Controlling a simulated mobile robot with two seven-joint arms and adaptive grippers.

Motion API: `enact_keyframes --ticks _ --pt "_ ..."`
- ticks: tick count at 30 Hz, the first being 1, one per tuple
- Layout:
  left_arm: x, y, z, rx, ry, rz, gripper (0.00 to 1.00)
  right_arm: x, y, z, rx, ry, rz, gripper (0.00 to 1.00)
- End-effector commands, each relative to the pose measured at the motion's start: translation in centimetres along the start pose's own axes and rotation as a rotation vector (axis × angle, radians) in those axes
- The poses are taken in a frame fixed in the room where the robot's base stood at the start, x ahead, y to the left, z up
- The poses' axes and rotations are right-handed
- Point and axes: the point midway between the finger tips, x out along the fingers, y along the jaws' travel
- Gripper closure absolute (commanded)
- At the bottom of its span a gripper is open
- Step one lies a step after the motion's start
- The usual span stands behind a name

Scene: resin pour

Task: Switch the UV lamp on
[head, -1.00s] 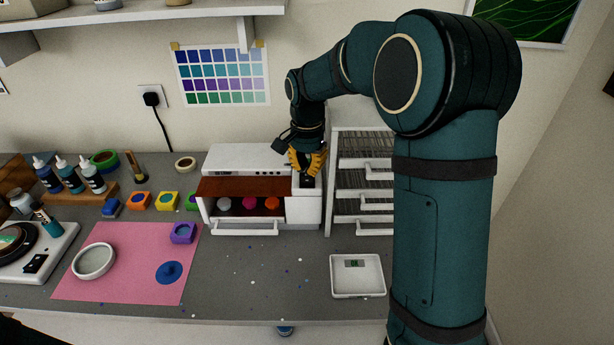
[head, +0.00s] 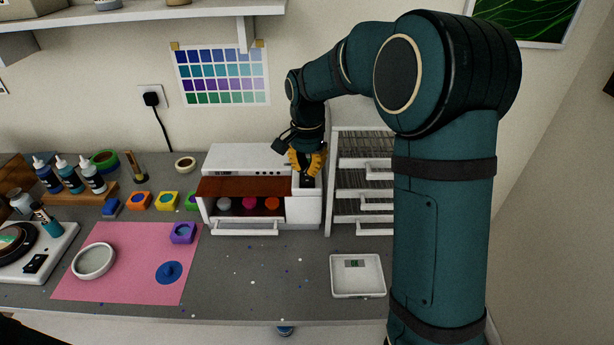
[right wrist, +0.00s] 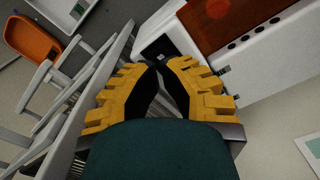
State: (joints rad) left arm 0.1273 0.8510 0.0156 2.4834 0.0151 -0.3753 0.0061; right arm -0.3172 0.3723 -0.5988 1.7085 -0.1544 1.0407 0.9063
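The UV lamp (head: 303,208) is a white box at the back of the bench, with a raised reddish-brown window (head: 245,187) and several small coloured pots inside. No glow shows in it. A dark switch panel (head: 307,182) is on its right-hand top; it also shows in the right wrist view (right wrist: 158,48). My right gripper (head: 308,172), with yellow fingers, points down just over this panel. In the right wrist view its fingertips (right wrist: 160,66) come together with nothing seen between them; whether they touch the switch I cannot tell. My left gripper is not in view.
A white drawer rack (head: 331,200) stands close right of the lamp. A pink mat (head: 125,285) with a round white mould (head: 93,261) is at left. The bench middle is mostly clear, with small specks.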

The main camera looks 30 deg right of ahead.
Motion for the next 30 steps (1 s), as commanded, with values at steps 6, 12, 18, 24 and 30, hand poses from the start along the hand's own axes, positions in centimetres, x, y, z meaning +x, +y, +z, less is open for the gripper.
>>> enact_keyframes --ticks 6,12,18,24,30 --pt "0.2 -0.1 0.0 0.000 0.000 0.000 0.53 0.4 0.0 0.0 0.000 0.000 0.000 1.00" --pt "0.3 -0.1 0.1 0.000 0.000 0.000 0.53 0.7 0.0 0.0 0.000 0.000 0.000 1.00" --pt "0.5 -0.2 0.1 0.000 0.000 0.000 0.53 0.9 0.0 0.0 0.000 0.000 0.001 1.00" --pt "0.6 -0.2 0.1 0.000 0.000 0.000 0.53 1.2 0.0 0.0 0.000 -0.001 0.001 1.00" --pt "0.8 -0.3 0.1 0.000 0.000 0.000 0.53 1.4 0.0 0.0 0.000 -0.001 0.001 1.00"
